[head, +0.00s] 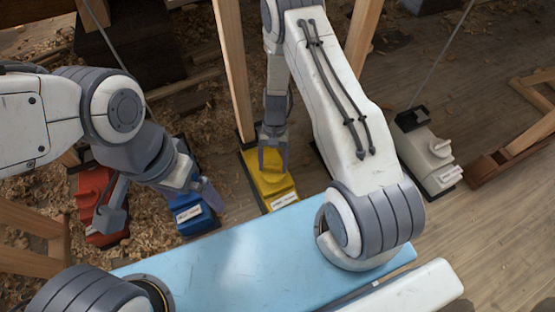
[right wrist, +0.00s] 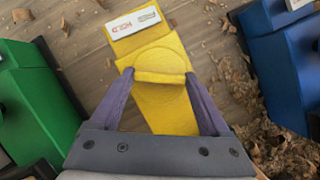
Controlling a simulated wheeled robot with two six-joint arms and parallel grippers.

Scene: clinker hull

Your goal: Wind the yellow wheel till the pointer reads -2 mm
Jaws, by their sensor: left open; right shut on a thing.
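The yellow unit (head: 268,181) stands on the floor in the middle of the head view, with a white label on its near end. In the right wrist view its yellow wheel (right wrist: 160,70) sits between the two fingers of my right gripper (right wrist: 164,80), which is shut on it. In the head view my right gripper (head: 273,158) reaches down onto the unit. My left gripper (head: 160,212) is open and empty, its fingers spread above and around the red and blue units. I cannot make out a pointer or scale in either view.
A red unit (head: 92,195) and a blue unit (head: 188,212) stand left of the yellow one; a white unit (head: 428,158) stands right. A green unit (right wrist: 35,100) shows in the right wrist view. Wooden props (head: 233,70) and shavings surround them.

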